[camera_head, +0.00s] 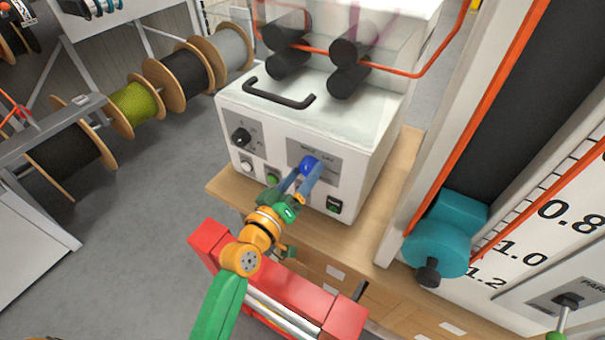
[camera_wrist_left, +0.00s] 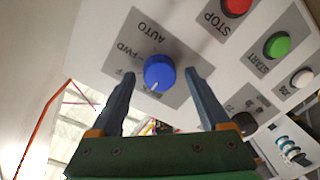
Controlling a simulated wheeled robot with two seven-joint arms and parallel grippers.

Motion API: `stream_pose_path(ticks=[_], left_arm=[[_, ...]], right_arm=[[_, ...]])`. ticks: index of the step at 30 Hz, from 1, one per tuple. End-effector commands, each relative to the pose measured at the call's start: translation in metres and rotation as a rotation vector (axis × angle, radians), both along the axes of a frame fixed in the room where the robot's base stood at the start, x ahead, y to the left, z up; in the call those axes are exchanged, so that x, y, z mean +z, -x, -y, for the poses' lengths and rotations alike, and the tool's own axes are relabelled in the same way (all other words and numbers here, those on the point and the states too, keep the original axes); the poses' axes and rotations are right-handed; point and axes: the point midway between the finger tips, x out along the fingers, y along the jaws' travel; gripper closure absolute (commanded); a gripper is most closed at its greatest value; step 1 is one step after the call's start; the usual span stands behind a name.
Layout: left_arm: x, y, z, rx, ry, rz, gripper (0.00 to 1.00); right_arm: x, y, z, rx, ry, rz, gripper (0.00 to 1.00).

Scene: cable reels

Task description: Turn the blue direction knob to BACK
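The blue direction knob (camera_head: 308,165) is on a grey label plate on the front of the white machine. It shows as a round blue cap in the left wrist view (camera_wrist_left: 159,72). The plate's AUTO and FWD lettering is readable; lettering below the knob is partly covered by it. In the left wrist view, the fingertips (camera_wrist_left: 160,74) are on either side of the knob, with a gap on each side. My right gripper is not in view.
A red STOP button (camera_wrist_left: 236,4), a green START button (camera_wrist_left: 277,45) and a small white button (camera_wrist_left: 302,78) are beside the plate. A black knob (camera_head: 241,138) is on the front's left. Black rollers and a handle (camera_head: 280,95) are above. A wooden bench (camera_head: 390,230) supports the machine.

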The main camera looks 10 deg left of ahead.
Motion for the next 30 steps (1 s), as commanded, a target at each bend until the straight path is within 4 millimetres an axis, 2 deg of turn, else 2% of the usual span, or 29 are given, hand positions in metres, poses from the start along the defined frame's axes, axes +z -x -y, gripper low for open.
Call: stream_pose_path(ticks=[5, 12, 15, 30], left_arm=[[-0.001, 0.004, -0.002, 0.000, -0.001, 0.000, 0.20], [-0.002, 0.051, -0.016, -0.001, -0.002, -0.003, 0.20], [0.000, 0.063, -0.020, 0.000, -0.001, -0.001, 0.20], [-0.002, 0.069, -0.020, -0.010, -0.020, -0.016, 0.20]], right_arm=[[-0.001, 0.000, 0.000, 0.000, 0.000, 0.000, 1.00], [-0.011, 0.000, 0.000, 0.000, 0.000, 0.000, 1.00], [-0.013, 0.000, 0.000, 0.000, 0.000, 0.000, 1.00], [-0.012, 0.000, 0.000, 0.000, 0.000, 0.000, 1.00]])
